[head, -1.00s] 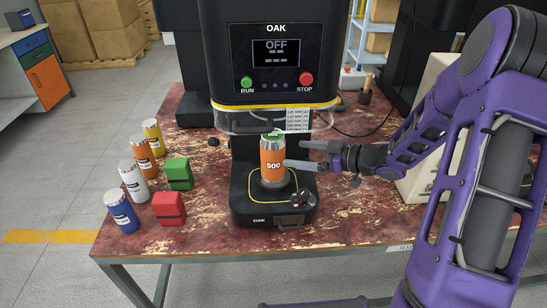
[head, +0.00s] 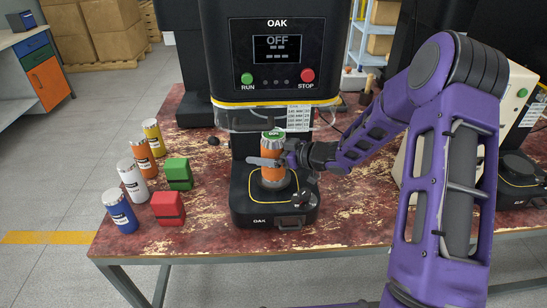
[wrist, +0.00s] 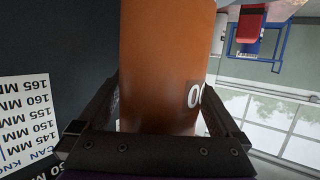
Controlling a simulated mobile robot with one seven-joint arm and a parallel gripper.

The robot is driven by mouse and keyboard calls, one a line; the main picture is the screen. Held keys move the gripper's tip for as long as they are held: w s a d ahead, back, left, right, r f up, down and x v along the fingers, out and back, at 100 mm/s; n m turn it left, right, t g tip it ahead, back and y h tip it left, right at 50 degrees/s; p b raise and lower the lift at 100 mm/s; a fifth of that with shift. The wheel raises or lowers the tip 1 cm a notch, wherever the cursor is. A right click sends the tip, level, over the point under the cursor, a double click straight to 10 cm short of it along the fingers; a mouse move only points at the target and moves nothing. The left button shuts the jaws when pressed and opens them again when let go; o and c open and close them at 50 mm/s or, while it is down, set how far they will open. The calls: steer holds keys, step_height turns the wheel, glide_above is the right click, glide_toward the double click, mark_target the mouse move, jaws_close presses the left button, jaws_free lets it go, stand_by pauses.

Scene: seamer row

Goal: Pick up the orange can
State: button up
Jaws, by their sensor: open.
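An orange can (head: 271,178) with a green lid stands upright on the round base of the OAK machine (head: 276,222). My gripper (head: 270,161) has come in from the right at the can's upper body. One finger passes across its front; the other is hidden behind it. In the wrist view my gripper (wrist: 160,95) is open, with one finger on each side of the can (wrist: 160,60). I cannot tell whether either finger touches it. A second orange can (head: 143,155) stands at the left of the table among other cans.
White (head: 132,180), blue (head: 121,212) and yellow (head: 153,138) cans stand at the left, beside green (head: 178,173) and red (head: 168,208) blocks. The machine's head (head: 275,60) hangs above the can; its display reads OFF. The table front (head: 200,238) is clear.

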mark_target(264, 141)
steer(key=shift+c, duration=0.3)
jaws_close()
steer(key=shift+r, duration=0.1)
steer(key=shift+r, duration=0.1)
steer(key=shift+r+p, duration=0.4)
steer(key=shift+r, duration=1.15)
steer(key=shift+d+r, duration=0.15)
steer(key=shift+d, duration=0.05)
steer(key=s+d, duration=0.9)
steer(key=d, duration=0.5)
steer(key=shift+s+p, duration=0.3)
steer(key=shift+p, duration=0.15)
